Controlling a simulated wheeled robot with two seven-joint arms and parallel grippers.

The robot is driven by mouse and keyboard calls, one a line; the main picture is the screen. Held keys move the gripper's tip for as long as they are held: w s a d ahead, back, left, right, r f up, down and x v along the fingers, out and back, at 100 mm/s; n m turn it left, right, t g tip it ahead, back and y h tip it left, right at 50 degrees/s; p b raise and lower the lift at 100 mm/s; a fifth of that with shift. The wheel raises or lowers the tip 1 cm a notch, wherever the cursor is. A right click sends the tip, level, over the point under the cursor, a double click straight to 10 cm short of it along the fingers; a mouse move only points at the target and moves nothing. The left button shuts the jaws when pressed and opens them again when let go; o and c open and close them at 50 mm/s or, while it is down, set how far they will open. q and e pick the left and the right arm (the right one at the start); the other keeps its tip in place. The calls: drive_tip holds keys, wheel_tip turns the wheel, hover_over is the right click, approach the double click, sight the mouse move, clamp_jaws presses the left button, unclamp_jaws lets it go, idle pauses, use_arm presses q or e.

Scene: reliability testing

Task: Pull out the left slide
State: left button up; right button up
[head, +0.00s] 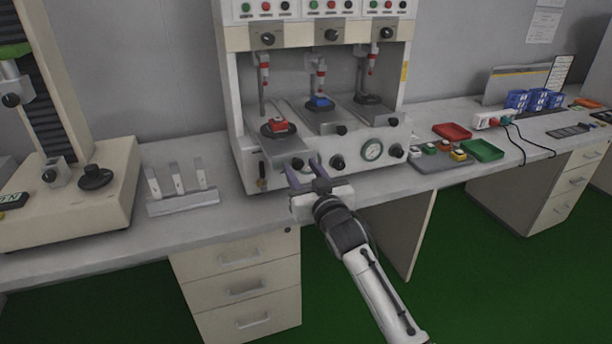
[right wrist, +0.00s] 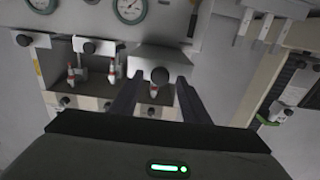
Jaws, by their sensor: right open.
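The test machine (head: 245,150) stands on the bench with three slides side by side. The left slide (head: 290,143) carries a red block (head: 278,126) on a dark round disc and sits further forward than the other two. Its dark front knob (head: 298,163) is at my right gripper (head: 302,166), whose open fingers point at the machine. In the right wrist view, upside down, the knob (right wrist: 160,75) appears between the fingertips of the right gripper (right wrist: 158,82); I cannot tell whether they touch it. My left gripper is out of view.
The middle slide has a blue block (head: 320,102). Front-panel knobs (head: 337,163) and a gauge (head: 372,150) are right of the gripper. A white rack (head: 183,203) stands left of the machine. A grey tray (head: 428,164) with small parts is at right.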

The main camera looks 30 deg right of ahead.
drive_tip(key=s+a, duration=0.1)
drive_tip(key=s, duration=0.9)
drive_tip(key=shift+a, duration=0.2)
drive_tip(key=s+a+f+n+g+y, duration=0.1)
drive_tip(key=s+a+f+g+y, duration=0.15)
drive_tip(key=s+f, duration=0.55)
drive_tip(key=s+a+f+n+g+y, duration=0.15)
drive_tip(key=s+a+f, duration=0.25)
drive_tip(key=f, duration=0.8)
drive_tip(key=s+a+f+g, duration=0.2)
drive_tip(key=s+a+f, duration=0.1)
drive_tip(key=s+f, duration=0.3)
drive_tip(key=s+a+f+n+g+y, duration=0.1)
drive_tip(key=s+a+f+g, duration=0.2)
drive_tip(key=s+f, duration=0.3)
drive_tip(key=s, duration=0.4)
drive_tip(key=shift+s+a, duration=0.3)
drive_tip(key=shift+s, duration=0.1)
drive_tip(key=shift+w, duration=0.1)
